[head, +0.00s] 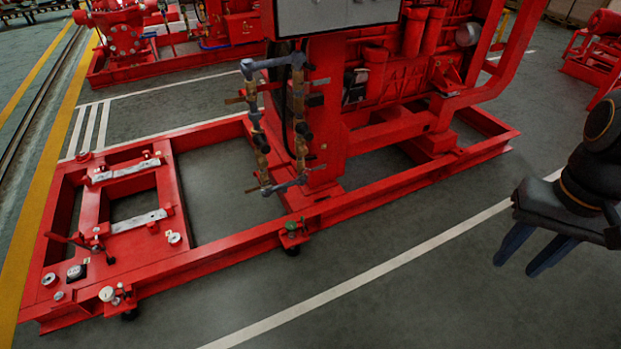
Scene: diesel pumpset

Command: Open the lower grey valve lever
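The valve pipework (299,110) stands at the left end of the red engine frame, in the middle of the head view. It has two upright runs with grey fittings and brass-coloured valves. Brownish levers stick out near its upper part. Near its bottom, a small greyish lever (317,168) points right, and grey pipe (287,186) joins the two runs. The lever is too small for me to tell its exact setting. My gripper (515,268) is at the right edge, pointing down, its two dark fingers apart and empty. It is well away from the pipework.
The red base frame (225,250) runs along the floor below the pipework, with its left end extending toward the lower left. Open grey floor (430,290) with a white line lies between the frame and my gripper. Other red machines (175,45) stand behind.

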